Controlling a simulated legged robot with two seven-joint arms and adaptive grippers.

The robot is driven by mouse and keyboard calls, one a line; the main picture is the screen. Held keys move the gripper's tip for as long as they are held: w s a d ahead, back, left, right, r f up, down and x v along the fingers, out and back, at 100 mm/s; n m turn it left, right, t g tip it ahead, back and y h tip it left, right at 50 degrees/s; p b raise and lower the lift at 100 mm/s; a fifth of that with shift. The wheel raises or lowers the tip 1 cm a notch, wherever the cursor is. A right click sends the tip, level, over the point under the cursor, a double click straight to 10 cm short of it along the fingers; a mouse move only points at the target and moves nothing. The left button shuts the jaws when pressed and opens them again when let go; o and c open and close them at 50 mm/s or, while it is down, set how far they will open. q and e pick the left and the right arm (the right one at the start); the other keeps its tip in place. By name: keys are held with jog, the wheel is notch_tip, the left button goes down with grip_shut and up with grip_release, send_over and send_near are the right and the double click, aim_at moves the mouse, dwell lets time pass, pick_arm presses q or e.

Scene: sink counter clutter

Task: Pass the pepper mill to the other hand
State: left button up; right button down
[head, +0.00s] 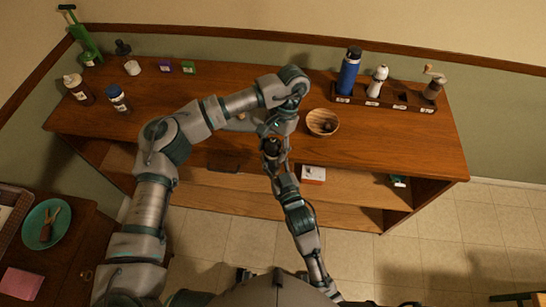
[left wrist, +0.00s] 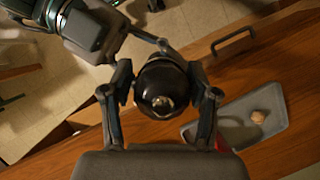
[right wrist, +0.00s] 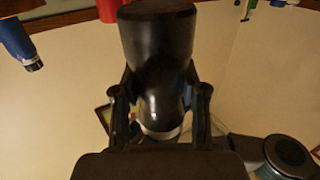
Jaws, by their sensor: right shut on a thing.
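The pepper mill (head: 271,147) is dark, with a rounded metal-tipped end, and is held above the counter's front edge. My right gripper (head: 275,162) is shut on it from below; in the right wrist view the black mill (right wrist: 160,60) stands up between the fingers (right wrist: 160,105). My left gripper (head: 275,128) reaches over from the counter side. In the left wrist view its fingers (left wrist: 162,98) are spread on both sides of the mill's round end (left wrist: 161,88), with what look like narrow gaps. The left arm hides part of the counter in the head view.
A wooden bowl (head: 322,122) stands just right of the grippers, and a grey tray (left wrist: 245,122) lies close by. A rack (head: 385,97) with a blue bottle (head: 349,72) and grinders is at back right. Bottles (head: 118,99) stand at left. The front right counter is clear.

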pick_arm(q)
jog(key=shift+o, duration=1.2)
